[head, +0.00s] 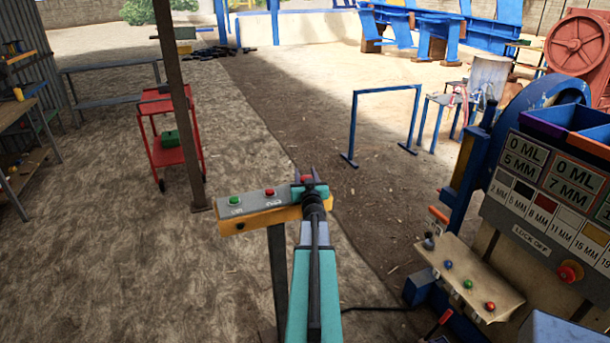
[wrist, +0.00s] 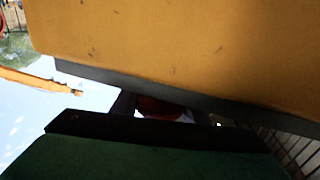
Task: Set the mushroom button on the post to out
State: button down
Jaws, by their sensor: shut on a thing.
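The control box (head: 262,217) is yellow with a grey top panel and stands on a dark post (head: 278,270) in the middle of the head view. Its panel carries a green button (head: 235,200) at the left and a small red button (head: 270,192) in the middle. The red mushroom button (head: 306,179) is at the right end, partly hidden by my gripper (head: 305,172). My gripper is shut on it, a finger on each side. In the wrist view, a bit of the red button (wrist: 158,106) shows below the box's yellow side (wrist: 180,45). Whether it is in or out cannot be told.
At the right stands a machine panel (head: 545,190) with a slanted shelf of coloured buttons (head: 470,280) and a red knob (head: 569,272). A brown pillar (head: 180,100) and a red cart (head: 165,155) stand at the left. A blue frame (head: 385,90) stands behind on open ground.

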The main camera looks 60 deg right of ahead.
jog(key=shift+r, duration=0.3)
jog(key=c, duration=1)
grip_release()
jog(key=shift+a+f, duration=0.1)
